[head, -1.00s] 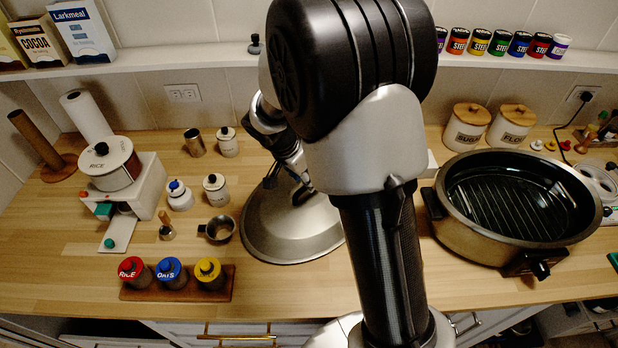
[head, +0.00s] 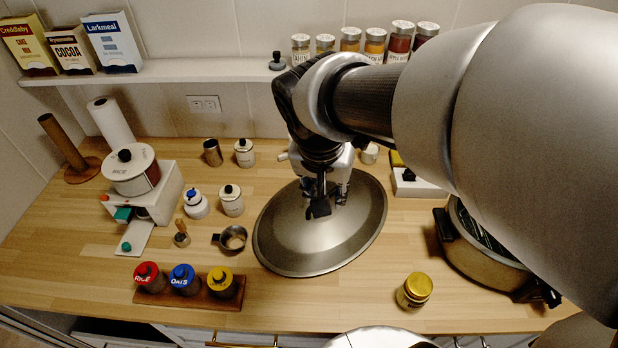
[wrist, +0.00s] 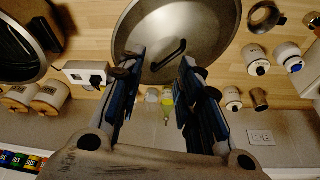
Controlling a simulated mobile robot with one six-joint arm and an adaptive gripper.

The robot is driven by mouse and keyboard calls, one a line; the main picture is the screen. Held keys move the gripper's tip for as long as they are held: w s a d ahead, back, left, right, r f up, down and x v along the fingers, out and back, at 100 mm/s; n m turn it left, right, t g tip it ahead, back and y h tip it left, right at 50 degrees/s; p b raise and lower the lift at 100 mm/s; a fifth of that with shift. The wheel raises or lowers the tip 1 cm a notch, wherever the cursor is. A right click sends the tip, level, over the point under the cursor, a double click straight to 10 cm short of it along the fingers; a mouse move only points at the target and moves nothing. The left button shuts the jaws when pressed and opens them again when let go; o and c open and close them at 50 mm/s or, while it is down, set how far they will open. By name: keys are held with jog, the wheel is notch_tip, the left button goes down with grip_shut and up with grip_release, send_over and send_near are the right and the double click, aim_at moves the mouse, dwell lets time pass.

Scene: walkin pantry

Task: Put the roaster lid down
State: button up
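The roaster lid (head: 300,248) is a wide grey metal dome that appears to lie on the wooden counter, right of the small metal cup. In the wrist view the lid (wrist: 208,25) shows its dark bar handle near my fingertips. My gripper (head: 325,200) is over the lid's middle. In the wrist view my gripper (wrist: 159,64) has its fingers wide apart, with the handle between and just beyond the tips, not clamped. The roaster pan (head: 480,262) stands at the right, partly hidden by my arm.
A gold-lidded jar (head: 415,290) stands right of the lid near the front edge. The metal cup (head: 233,238) is close to the lid's left rim. A rack of three jars (head: 222,300) sits front left. Canisters (head: 231,203) stand behind left. Bare counter lies in front of the lid.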

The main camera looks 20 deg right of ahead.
jog(key=s+a+r+n+t+y, duration=0.1)
jog(key=s+a+n, duration=0.1)
jog(key=s, duration=0.4)
jog(key=s+a+n+y, duration=0.1)
jog(key=s+n, duration=0.4)
jog(key=s, duration=0.1)
jog(key=shift+s+a+r+t, duration=0.35)
jog(key=shift+t, duration=0.05)
jog(key=shift+d+f, duration=0.1)
